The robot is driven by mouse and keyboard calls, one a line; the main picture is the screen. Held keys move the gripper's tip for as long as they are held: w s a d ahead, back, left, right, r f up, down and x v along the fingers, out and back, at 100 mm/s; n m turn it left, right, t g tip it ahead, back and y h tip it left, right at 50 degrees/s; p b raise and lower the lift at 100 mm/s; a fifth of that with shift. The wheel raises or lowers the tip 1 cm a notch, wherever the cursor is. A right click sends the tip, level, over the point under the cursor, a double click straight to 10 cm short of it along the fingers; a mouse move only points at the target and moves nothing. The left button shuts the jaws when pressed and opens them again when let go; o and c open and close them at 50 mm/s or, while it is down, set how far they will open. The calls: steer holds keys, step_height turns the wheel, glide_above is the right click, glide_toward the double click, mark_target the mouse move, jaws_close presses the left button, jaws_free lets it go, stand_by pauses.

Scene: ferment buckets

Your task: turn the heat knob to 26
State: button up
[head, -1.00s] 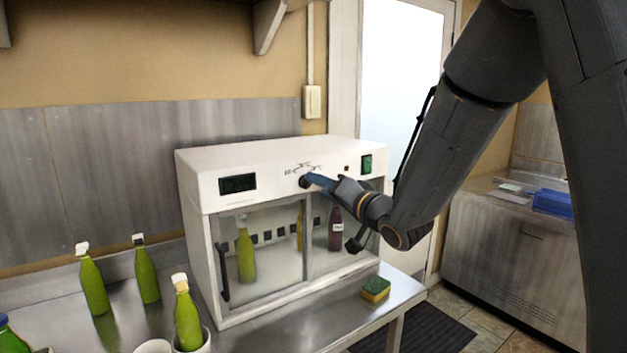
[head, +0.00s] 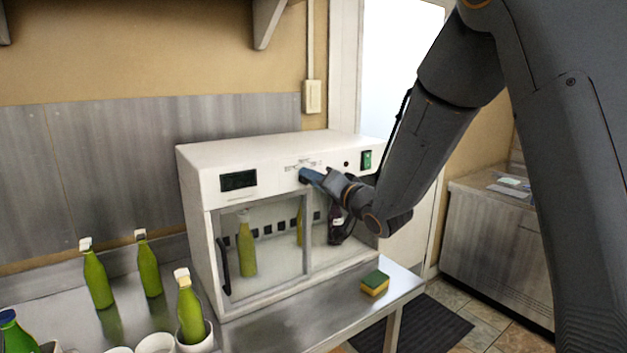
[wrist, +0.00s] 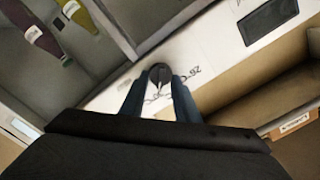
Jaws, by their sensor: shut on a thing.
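The white heating cabinet (head: 275,165) stands on the steel table, with a dark display (head: 238,181) at its upper left and a green switch (head: 366,160) at its upper right. My gripper (head: 307,176) is at the front panel between them, its fingers closed around the heat knob. In the wrist view the dark round knob (wrist: 160,74) sits between my two blue-grey fingertips (wrist: 160,85), with a light pointer mark on it. Printed scale marks, among them "26" (wrist: 189,74), show beside the knob. The knob's exact setting cannot be read, and the display's digits are not legible.
Green bottles (head: 97,278) stand on the table at the left, one in a white cup (head: 196,340). A yellow-green sponge (head: 375,283) lies near the table's right front edge. Bottles stand behind the cabinet's glass doors (head: 262,250).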

steer(key=shift+f+n+b, duration=0.1)
steer(key=shift+n+b, duration=0.2)
steer(key=n+b, duration=1.6)
steer(key=n, duration=0.1)
steer(key=shift+s+a+b, duration=0.25)
steer(key=shift+a+b, duration=0.05)
steer(key=shift+a, duration=0.1)
steer(key=shift+n, duration=0.3)
steer(key=o, duration=1)
